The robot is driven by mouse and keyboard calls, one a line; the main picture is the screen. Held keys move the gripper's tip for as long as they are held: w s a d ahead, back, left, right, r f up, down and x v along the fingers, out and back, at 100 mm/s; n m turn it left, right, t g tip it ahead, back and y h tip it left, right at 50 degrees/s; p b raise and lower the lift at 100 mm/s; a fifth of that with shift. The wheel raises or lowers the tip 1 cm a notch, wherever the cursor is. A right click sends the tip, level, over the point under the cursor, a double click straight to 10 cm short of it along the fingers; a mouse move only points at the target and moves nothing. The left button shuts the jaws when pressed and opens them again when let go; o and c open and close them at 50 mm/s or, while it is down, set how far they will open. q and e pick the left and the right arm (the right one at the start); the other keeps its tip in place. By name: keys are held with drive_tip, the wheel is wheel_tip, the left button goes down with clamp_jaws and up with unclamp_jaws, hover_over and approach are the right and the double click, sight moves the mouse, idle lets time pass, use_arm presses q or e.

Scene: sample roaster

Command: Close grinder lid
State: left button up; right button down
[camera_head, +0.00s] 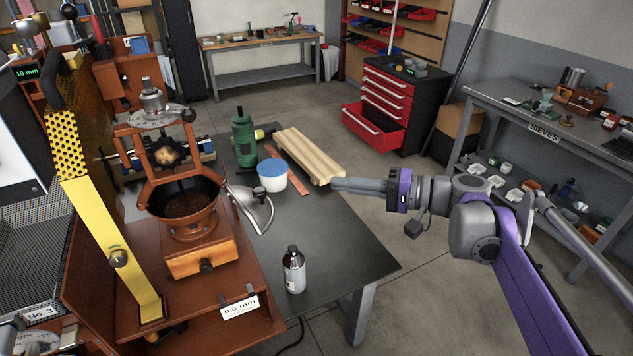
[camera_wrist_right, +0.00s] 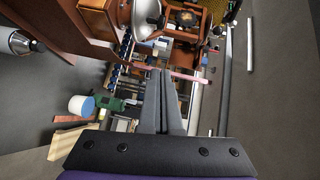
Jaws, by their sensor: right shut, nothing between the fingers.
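The grinder (camera_head: 190,215) is an orange-brown machine at left centre, with an open bowl (camera_head: 185,203) of dark grounds or beans. Its lid (camera_head: 254,208), a silver dome with a dark knob, hangs open at the bowl's right side, tilted outward. The lid also shows at the top of the right wrist view (camera_wrist_right: 146,14). My right gripper (camera_head: 336,184) reaches in from the right, level with the lid but well apart from it. Its fingers (camera_wrist_right: 162,72) are together and hold nothing. My left gripper cannot be made out.
A white tub with blue top (camera_head: 272,177), a green bottle-like item (camera_head: 243,140) and a pale wooden tray (camera_head: 308,156) are on the dark table (camera_head: 340,250). A brown bottle (camera_head: 293,270) stands near its front. A yellow perforated post (camera_head: 105,225) stands left of the grinder.

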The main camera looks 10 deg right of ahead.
drive_tip(key=r+x, duration=0.1)
drive_tip(key=x, duration=0.8)
approach(248, 194)
drive_tip(key=shift+w+a+r, duration=0.25)
drive_tip(key=shift+w+a, duration=0.2)
drive_tip(key=shift+w, duration=0.15)
drive_tip(key=shift+w+a+r, duration=0.3)
drive_tip(key=shift+w+a, duration=0.1)
drive_tip(key=shift+w, duration=0.2)
drive_tip(key=shift+a, duration=0.1)
